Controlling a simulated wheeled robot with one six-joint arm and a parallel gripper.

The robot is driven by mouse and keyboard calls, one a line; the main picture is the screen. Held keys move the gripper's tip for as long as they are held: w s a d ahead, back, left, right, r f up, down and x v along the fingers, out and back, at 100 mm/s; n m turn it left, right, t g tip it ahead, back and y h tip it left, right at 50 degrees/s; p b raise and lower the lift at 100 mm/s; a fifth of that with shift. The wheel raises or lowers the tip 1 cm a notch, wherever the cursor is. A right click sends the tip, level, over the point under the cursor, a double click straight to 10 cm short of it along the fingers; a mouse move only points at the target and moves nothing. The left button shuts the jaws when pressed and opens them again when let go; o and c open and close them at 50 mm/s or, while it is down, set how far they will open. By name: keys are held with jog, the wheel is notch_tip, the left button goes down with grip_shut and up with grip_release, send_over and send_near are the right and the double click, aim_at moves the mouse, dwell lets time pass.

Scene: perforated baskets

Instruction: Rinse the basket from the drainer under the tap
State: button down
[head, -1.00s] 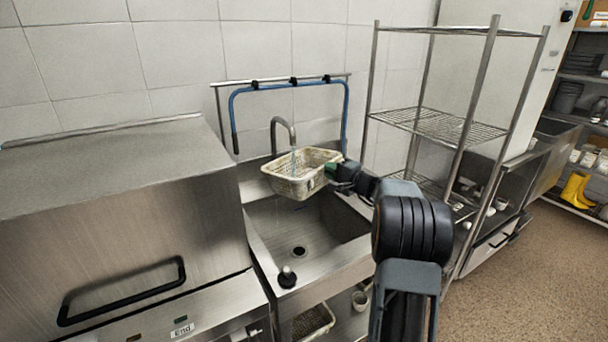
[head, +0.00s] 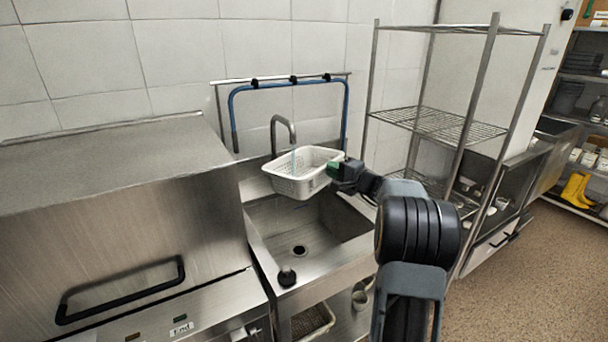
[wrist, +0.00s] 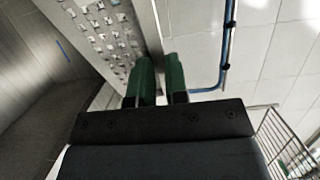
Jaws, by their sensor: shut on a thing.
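The white perforated basket (head: 290,183) is held above the sink (head: 318,232) in the head view, roughly level. My gripper (head: 335,170) is shut on the basket's right end. In the wrist view, the green fingertips (wrist: 161,78) pinch the rim of the basket (wrist: 105,35), whose holed wall lies to the left. The inside of the basket is only partly visible.
A metal box with a black handle (head: 125,298) stands left of the sink. A wire rack (head: 440,120) stands to the right. A blue hose (head: 232,115) hangs on a rail behind the tap. Another basket (head: 312,320) sits on a shelf below the sink.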

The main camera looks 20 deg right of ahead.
jog(key=s+d+r+b, duration=0.1)
jog(key=s+b, duration=0.2)
jog(key=s, duration=0.5)
jog(key=shift+s+r+b, duration=0.35)
jog(key=shift+s+r, duration=0.05)
dwell(1.6)
